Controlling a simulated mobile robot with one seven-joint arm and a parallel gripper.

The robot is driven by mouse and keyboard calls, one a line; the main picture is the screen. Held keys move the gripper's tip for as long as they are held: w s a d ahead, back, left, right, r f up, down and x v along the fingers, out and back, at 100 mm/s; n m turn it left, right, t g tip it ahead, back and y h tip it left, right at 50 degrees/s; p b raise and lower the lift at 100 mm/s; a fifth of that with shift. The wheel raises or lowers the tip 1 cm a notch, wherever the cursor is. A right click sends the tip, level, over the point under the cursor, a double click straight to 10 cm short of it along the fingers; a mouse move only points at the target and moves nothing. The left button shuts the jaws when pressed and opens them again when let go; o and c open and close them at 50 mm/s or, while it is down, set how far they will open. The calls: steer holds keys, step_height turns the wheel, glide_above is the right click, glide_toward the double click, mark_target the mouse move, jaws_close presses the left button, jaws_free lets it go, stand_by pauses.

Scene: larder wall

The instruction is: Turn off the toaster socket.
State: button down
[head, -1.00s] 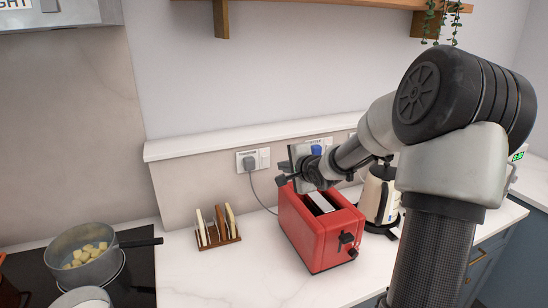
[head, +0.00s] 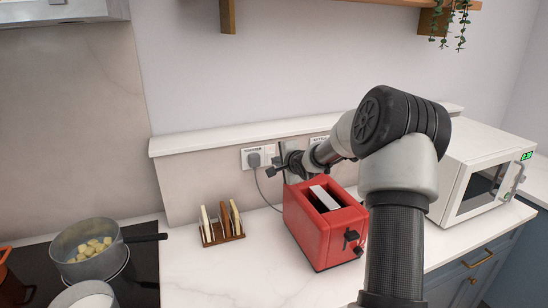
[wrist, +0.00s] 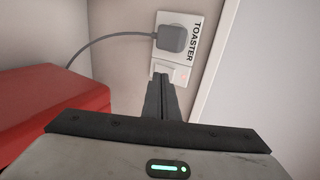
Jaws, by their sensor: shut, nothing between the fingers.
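The toaster socket (head: 252,158) is a white wall plate above the counter, labelled TOASTER, with a grey plug (wrist: 172,38) in it. The wrist view shows its label and plate (wrist: 193,30) turned sideways. A rocker switch (wrist: 164,69) and a small reddish light (wrist: 182,76) sit beside the plug. My gripper (head: 271,171) is shut and empty, just in front of the plate. In the wrist view its fingertips (wrist: 163,77) point at the switch and cover part of it; I cannot tell whether they touch. The red toaster (head: 322,230) stands below.
Another labelled socket (head: 319,139) is to the right, partly hidden by my arm. The plug's grey cable (wrist: 97,42) runs towards the toaster. A toast rack (head: 222,238), a pan (head: 92,262) on the hob and a white microwave (head: 480,165) stand around. A ledge (head: 215,141) runs above the sockets.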

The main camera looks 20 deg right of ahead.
mark_target(270, 153)
steer(key=shift+w+r, duration=0.2)
steer(key=shift+w, duration=0.55)
steer(key=shift+w+r, duration=0.15)
steer(key=shift+w, duration=0.6)
steer(key=shift+w+r+p, duration=0.15)
steer(key=shift+r+p, duration=0.1)
steer(key=shift+p, duration=0.45)
steer(key=shift+w+a, duration=0.15)
steer(key=shift+w, duration=0.15)
steer(key=shift+d+f, duration=0.1)
steer(key=shift+d, duration=0.15)
steer(key=shift+r+p, duration=0.85)
steer(key=shift+p, duration=0.05)
